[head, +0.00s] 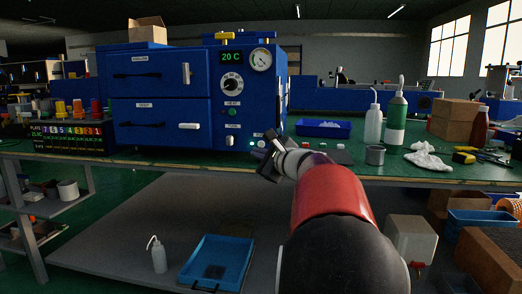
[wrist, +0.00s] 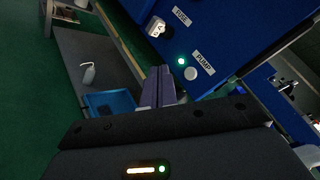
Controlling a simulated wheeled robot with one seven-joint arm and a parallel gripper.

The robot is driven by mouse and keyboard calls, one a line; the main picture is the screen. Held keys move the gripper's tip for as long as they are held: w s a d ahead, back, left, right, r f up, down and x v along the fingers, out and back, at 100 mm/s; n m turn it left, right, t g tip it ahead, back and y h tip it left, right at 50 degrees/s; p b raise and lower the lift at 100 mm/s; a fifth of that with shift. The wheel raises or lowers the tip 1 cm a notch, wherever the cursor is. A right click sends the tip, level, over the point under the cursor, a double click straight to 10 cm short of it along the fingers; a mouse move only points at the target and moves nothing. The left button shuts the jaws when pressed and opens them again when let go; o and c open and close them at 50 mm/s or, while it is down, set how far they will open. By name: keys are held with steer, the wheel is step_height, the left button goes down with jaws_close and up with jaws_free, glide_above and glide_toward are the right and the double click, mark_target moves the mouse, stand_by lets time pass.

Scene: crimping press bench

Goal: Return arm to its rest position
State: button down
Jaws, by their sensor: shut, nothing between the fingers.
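My gripper (head: 268,152) is in front of the lower right corner of the blue machine (head: 160,97), above the front edge of the green bench top (head: 330,168). In the wrist view its two fingers (wrist: 158,88) are together with nothing between them. Beyond them in that view is the machine's panel (wrist: 215,45), with a lit green lamp (wrist: 181,60), a round white button (wrist: 190,73) by the PUMP label and a white switch (wrist: 156,27). I cannot tell from these views how close the fingertips are to the panel. My arm reaches up from the lower right of the head view.
A grey cup (head: 375,155), a white squeeze bottle (head: 373,124), a green-labelled bottle (head: 396,118) and a crumpled cloth (head: 428,158) stand or lie right of my arm. A blue tray (head: 323,128) is behind it. A lower shelf holds another blue tray (head: 218,262) and a bottle (head: 158,256).

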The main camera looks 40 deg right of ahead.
steer(key=shift+s+a, duration=0.1)
steer(key=shift+a, duration=0.05)
stand_by(0.4)
steer(key=s+a+f+n+g+y+p, duration=0.25)
steer(key=a+n, duration=0.35)
steer(key=a, duration=0.7)
steer(key=s+a+f+n+g+y+p, duration=0.1)
steer(key=s+a+f+n+g+y, duration=0.2)
steer(key=a+n, duration=0.7)
steer(key=s+a+f+n+g+h+p, duration=0.1)
steer(key=s+a+f+n+g+h, duration=0.1)
steer(key=s, duration=0.8)
steer(key=s+a+f+n+g+h+p, duration=0.1)
steer(key=s+a+f+n+g+h, duration=0.1)
steer(key=s+a+f+n+g, duration=0.2)
steer(key=s+a+f+n, duration=0.3)
steer(key=s+f+n, duration=0.2)
steer(key=shift+s+a+f, duration=0.15)
steer(key=shift+s+a, duration=0.1)
steer(key=shift+s, duration=0.15)
